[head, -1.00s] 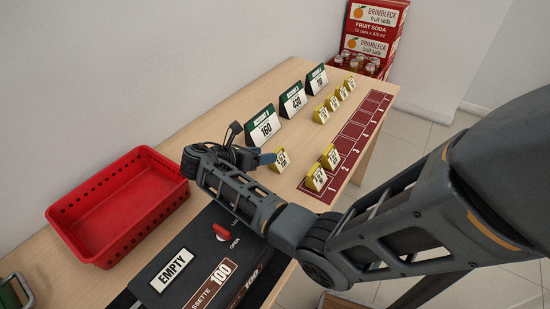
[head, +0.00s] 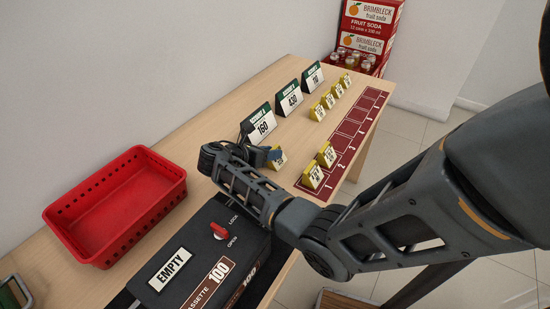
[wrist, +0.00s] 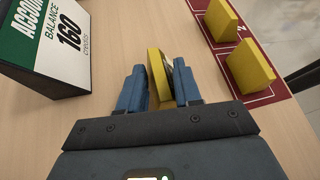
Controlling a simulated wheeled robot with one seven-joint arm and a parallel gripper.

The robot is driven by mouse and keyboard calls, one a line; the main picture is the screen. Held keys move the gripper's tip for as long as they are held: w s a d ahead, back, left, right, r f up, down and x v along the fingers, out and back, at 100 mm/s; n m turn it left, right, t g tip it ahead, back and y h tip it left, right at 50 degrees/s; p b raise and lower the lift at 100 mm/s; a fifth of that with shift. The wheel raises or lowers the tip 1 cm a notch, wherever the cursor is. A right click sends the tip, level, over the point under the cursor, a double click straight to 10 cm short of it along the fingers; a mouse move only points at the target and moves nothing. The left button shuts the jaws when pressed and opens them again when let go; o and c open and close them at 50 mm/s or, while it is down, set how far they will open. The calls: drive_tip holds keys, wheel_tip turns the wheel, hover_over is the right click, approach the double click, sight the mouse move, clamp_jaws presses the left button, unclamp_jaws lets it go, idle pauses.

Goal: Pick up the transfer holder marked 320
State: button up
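A yellow wedge-shaped holder (head: 281,160) stands on the wooden counter in front of the account 160 card; my gripper partly covers it and its number cannot be read. In the wrist view this yellow holder (wrist: 159,80) stands between the two blue fingers of my gripper (wrist: 160,84). The fingers are spread, one on each side, and the holder is turned slightly relative to them. Two more yellow holders (head: 313,177) (head: 326,155) stand on the dark red numbered strip (head: 343,143), and several others (head: 328,100) stand farther back. Their numbers are too small to read surely.
The account 160 card (head: 259,125) is close to my gripper on the left; 430 (head: 289,98) and a third card (head: 313,77) stand behind. A red basket (head: 118,205) and a black cassette box (head: 205,258) with a red lever are nearer. A soda display (head: 366,35) stands beyond.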

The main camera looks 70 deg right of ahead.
clamp_jaws()
